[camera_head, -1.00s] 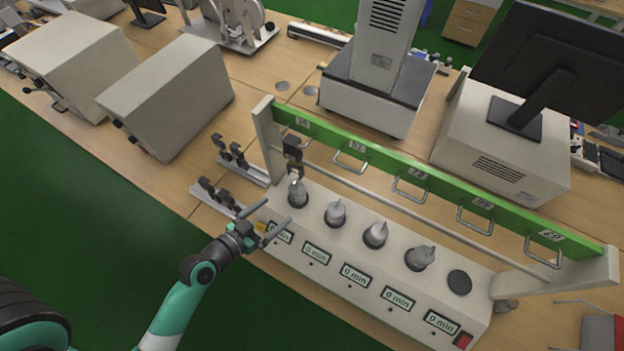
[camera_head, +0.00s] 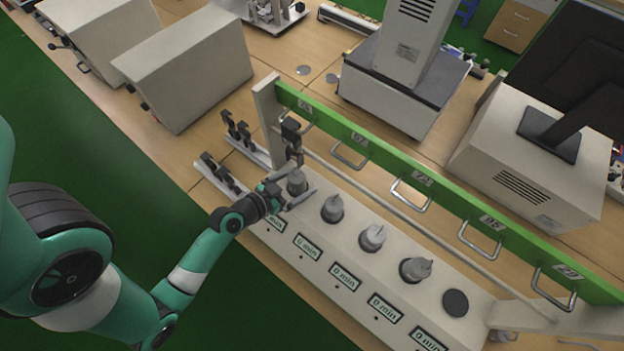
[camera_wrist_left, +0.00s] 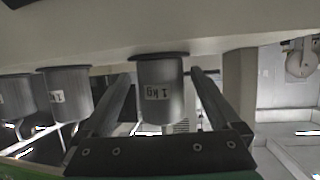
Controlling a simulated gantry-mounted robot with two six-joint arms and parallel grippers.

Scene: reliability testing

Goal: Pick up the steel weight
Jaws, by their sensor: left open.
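Several grey steel weights stand upright in a row on the tester's base; the leftmost steel weight (camera_head: 297,181) is at my left gripper (camera_head: 300,183). The left gripper is open, with its fingers on either side of this weight. In the left wrist view, the weight (camera_wrist_left: 160,95), labelled 1 kg, appears upside down between the two separated fingers (camera_wrist_left: 162,78); narrow gaps show on both sides. The other weights, such as the second one (camera_head: 332,208), stand to its right. My right gripper is out of view.
A green rail (camera_head: 420,180) with metal handles runs above and behind the weights. A black clamp (camera_head: 291,135) hangs just above the leftmost weight. An empty dark round pad (camera_head: 455,302) is at the row's right end. Black clamps on metal bars (camera_head: 222,172) lie to the left.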

